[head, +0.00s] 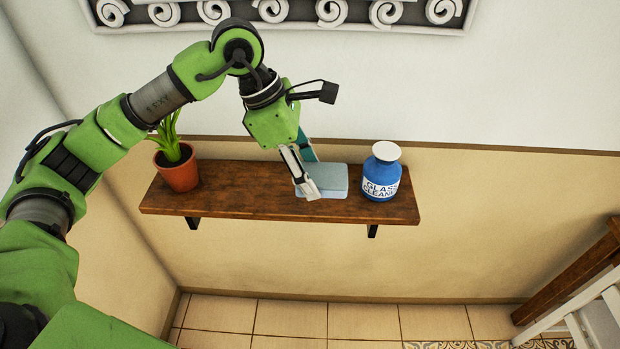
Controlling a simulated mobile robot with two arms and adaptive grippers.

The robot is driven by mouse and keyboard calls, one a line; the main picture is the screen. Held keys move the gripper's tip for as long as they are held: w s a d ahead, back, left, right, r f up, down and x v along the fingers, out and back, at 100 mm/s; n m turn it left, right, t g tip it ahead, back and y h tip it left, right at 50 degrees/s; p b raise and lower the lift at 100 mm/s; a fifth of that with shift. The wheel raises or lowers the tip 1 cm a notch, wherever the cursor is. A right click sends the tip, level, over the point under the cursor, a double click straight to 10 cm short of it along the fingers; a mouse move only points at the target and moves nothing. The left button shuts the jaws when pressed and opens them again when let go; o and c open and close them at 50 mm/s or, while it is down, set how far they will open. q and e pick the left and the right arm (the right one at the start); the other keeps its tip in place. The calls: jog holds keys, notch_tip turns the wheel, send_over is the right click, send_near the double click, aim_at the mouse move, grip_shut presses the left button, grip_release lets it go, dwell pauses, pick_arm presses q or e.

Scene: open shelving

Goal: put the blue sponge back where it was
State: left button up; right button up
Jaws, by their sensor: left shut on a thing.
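The blue sponge (328,178) is a pale blue block at the middle of the brown wooden shelf (245,202). My left gripper (309,187) reaches down from above and is shut on the left end of the sponge. One finger shows in front of the sponge; the other is partly hidden. The sponge looks level and at or just above the shelf board; I cannot tell whether it touches it. My right gripper is not in view.
A potted plant (178,172) in a terracotta pot stands at the shelf's left end. A blue glass cleaner bottle (381,173) with a white cap stands close to the right of the sponge. Bare board lies between pot and sponge. A white railing (590,315) is at lower right.

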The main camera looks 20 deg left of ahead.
pick_arm(q)
jog(key=w+a+f+b, duration=0.1)
jog(key=w+f, duration=0.1)
jog(key=w, duration=0.1)
jog(key=w+a+f, duration=0.1)
jog(key=w+f, duration=0.2)
jog(key=w+a+f+b, duration=0.1)
jog(key=w+a+f, duration=0.1)
jog(key=w+f, duration=0.1)
jog(key=shift+w+b, duration=0.25)
jog(key=shift+b, duration=0.1)
jog(key=f+b, duration=0.2)
jog(key=f, duration=0.1)
jog(key=shift+w+a+f, duration=0.1)
jog(key=shift+w+f, duration=0.1)
jog(key=shift+f, duration=0.3)
jog(key=shift+w+r, duration=0.1)
jog(key=o, duration=1)
